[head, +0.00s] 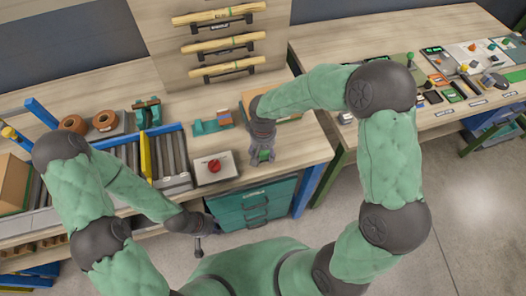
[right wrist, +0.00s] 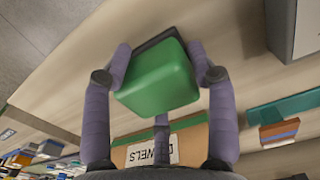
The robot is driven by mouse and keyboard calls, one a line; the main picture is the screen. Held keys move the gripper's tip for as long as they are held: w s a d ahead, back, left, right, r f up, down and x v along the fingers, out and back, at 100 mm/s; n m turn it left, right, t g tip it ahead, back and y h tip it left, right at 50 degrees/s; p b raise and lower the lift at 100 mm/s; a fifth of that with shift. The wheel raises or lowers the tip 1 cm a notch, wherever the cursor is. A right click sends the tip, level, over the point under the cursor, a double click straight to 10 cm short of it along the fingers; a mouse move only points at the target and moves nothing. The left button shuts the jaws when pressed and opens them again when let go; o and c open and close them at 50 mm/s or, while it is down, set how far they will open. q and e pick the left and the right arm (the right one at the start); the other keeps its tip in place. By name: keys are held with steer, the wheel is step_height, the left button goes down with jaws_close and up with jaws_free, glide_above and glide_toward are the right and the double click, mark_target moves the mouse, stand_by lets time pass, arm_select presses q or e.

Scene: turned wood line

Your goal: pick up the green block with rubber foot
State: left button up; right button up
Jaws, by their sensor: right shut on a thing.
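The green block (right wrist: 158,80) is between the fingers of my right gripper (right wrist: 160,80) in the right wrist view. The gripper is shut on it, with fingers against both sides. A dark layer, probably the rubber foot (right wrist: 155,38), shows along the block's far edge. In the head view my right gripper (head: 262,158) is over the front part of the bench, and a bit of green shows between its fingers. Whether the block touches the bench is unclear. My left gripper (head: 199,243) hangs in front of the drawers, small and dark; its jaws are unclear.
A grey box with a red button (head: 214,168) stands left of my right gripper. Behind are a teal holder with blocks (head: 212,125) and a cardboard box labelled DOWELS (right wrist: 185,143). A roller conveyor (head: 170,160) lies left. A second bench (head: 440,60) is right, across a gap.

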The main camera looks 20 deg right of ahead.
steer(key=shift+s, duration=0.1)
steer(key=shift+r, duration=0.3)
steer(key=r, duration=0.1)
steer(key=r+p, duration=0.1)
steer(key=r, duration=0.1)
steer(key=shift+s+a+r, duration=0.1)
steer(key=shift+s+r, duration=0.1)
steer(key=shift+r, duration=0.05)
steer(key=s+a+r+p, duration=0.3)
steer(key=s+r, duration=0.5)
steer(key=s, duration=0.4)
steer(key=shift+s+a+r, duration=0.4)
steer(key=shift+a, duration=0.2)
